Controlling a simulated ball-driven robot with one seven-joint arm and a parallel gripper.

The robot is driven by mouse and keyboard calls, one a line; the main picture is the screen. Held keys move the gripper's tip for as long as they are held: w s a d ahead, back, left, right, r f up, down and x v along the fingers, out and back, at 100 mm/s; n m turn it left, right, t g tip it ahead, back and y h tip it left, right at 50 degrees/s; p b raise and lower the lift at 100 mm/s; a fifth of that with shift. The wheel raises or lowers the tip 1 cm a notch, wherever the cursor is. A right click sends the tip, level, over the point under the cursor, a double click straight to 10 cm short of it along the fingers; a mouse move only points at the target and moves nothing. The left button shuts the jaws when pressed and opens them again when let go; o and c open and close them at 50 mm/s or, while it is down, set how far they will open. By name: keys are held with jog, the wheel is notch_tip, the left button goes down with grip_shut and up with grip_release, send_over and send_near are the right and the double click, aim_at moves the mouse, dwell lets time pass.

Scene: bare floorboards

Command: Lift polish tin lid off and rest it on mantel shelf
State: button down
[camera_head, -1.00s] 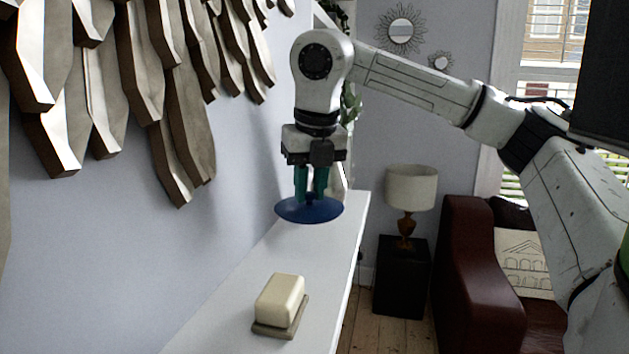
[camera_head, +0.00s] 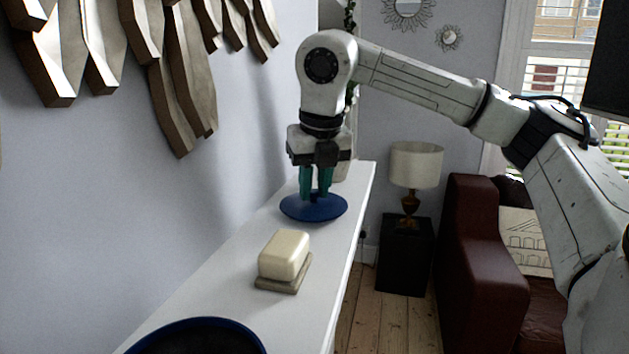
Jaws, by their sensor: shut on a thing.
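The blue round lid (camera_head: 330,212) is in my gripper (camera_head: 315,194), whose green fingers are shut on it from above. The lid is roughly level over the far part of the white mantel shelf (camera_head: 215,285). I cannot tell whether it touches the shelf or hangs just above it. The polish tin (camera_head: 255,340), dark inside with a blue rim, is open on the near end of the shelf. Its lower part is cut off by the bottom edge of the picture.
A cream block on a grey-brown base (camera_head: 285,257) stands on the shelf between tin and lid. A wooden wall sculpture (camera_head: 180,90) hangs at left. A lamp (camera_head: 415,165) on a black stand and a dark red sofa (camera_head: 475,250) are beyond the shelf.

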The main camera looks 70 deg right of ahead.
jog(key=shift+f+b, duration=0.6)
dwell(0.3)
jog(key=c, duration=0.9)
grip_release()
jog(key=shift+r, duration=0.1)
jog(key=v, duration=1)
jog(key=shift+r+b, duration=0.35)
jog(key=shift+b, duration=0.05)
